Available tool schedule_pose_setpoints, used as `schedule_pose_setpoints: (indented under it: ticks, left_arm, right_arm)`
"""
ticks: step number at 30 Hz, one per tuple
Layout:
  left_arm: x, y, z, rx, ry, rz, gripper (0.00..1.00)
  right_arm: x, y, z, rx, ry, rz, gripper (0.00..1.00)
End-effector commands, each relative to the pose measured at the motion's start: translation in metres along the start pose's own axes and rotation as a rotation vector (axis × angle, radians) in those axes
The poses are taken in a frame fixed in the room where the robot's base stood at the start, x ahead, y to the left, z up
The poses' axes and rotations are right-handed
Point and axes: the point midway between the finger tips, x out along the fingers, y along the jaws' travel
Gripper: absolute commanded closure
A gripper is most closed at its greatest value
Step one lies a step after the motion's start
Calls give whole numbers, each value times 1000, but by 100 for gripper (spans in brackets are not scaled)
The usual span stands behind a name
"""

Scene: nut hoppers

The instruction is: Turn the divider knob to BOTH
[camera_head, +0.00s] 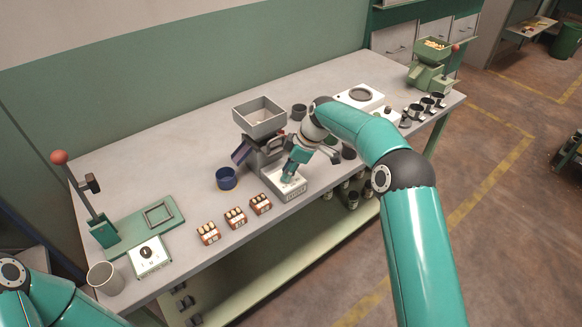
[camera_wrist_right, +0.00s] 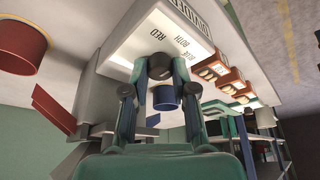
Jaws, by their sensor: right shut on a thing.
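The divider box (camera_head: 276,181), with a white top, stands below the grey hopper (camera_head: 260,112). My right gripper (camera_head: 289,176) reaches down onto it and hides the knob in the head view. In the right wrist view, the round dark knob (camera_wrist_right: 160,66) sits between the two fingertips, and the gripper is shut on it. I cannot tell which way the knob points. My left gripper is out of view.
A blue cup (camera_head: 226,178) stands left of the hopper, and a red cup (camera_wrist_right: 22,48) shows in the wrist view. Several nut crates (camera_head: 235,217) line the front edge. A green lever press (camera_head: 150,226) and a white dial box (camera_head: 149,256) stand at the left.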

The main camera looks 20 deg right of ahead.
Motion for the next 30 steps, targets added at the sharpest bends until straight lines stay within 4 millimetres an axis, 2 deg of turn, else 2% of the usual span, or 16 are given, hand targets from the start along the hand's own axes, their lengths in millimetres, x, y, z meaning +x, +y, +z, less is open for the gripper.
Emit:
schedule_pose_setpoints:
  ticks: [1,12,13,17,26,30]
  left_arm:
    - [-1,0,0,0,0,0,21]
    - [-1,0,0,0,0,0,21]
    - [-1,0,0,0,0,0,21]
    - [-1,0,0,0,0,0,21]
    - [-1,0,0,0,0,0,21]
    - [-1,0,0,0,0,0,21]
  right_arm:
    - [-5,7,3,-2,-1,19,100]
    - [-5,7,3,-6,0,19,100]
    - [-5,7,3,-6,0,19,70]
    - [-5,6,3,-6,1,17,49]
    - [-3,3,1,-7,1,7,49]
    - [-10,4,0,-7,2,8,49]
